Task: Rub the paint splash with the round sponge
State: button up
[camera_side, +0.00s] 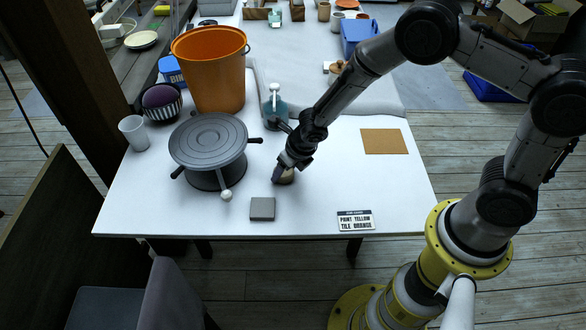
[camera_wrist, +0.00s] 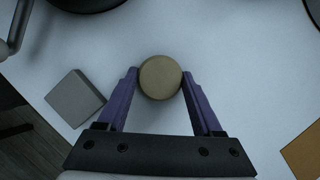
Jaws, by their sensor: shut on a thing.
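The round sponge (camera_wrist: 160,77) is a tan disc between the two purple fingers of my gripper (camera_wrist: 161,82) in the wrist view. The fingers are shut on its sides. In the side view my gripper (camera_side: 281,174) points down over the white table, and the sponge (camera_side: 287,178) shows partly behind the fingers, at or just above the surface. I cannot tell whether it touches the table. I see no paint splash in either view; the sponge or gripper may hide it.
A grey square block (camera_side: 262,209) lies near the front edge, left of my gripper. A dark turntable (camera_side: 208,140) with a handle stands farther left. A blue bottle (camera_side: 274,108) stands behind the gripper. A tan sheet (camera_side: 384,141) and a sign (camera_side: 355,221) lie right, with clear table between.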

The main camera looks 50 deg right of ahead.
aim_at(267, 175)
jog(key=shift+w+a, duration=1.4)
jog(key=shift+w+a+r, duration=0.1)
jog(key=shift+r, duration=0.1)
notch_tip(267, 175, up, 8)
jog(key=shift+f, duration=0.15)
